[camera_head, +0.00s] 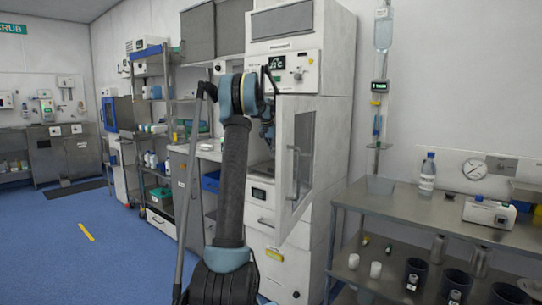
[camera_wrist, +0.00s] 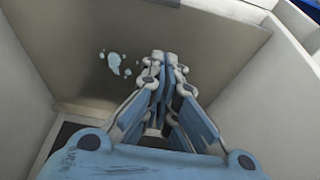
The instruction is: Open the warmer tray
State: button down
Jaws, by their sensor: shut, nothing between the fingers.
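The warmer is a tall white cabinet (camera_head: 335,60) with a lit display on its upper front. Its windowed door (camera_head: 303,150) stands swung open toward the right, with a long handle on it. Below the opening is a white front with a small dark display and a bar handle (camera_head: 265,222). My gripper (camera_wrist: 165,58) is shut and empty, its fingertips together. In the wrist view it is inside or over a white-walled space with a grey-brown surface (camera_wrist: 75,50). In the head view my arm hides much of the opening, and I cannot make out the tray clearly.
White walls (camera_wrist: 275,95) rise close on the right of the gripper in the wrist view. A steel table (camera_head: 400,205) with a bottle and devices stands right of the cabinet. Shelves (camera_head: 150,110) stand at the left.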

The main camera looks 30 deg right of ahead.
jog(key=x, duration=0.7)
jog(key=shift+s+a+f, duration=0.15)
jog(key=shift+s+a, duration=0.05)
jog(key=shift+a, duration=0.3)
jog(key=shift+s+a+f, duration=0.15)
jog(key=shift+a, duration=0.4)
jog(key=shift+s+a, duration=0.35)
jog(key=shift+a, duration=0.4)
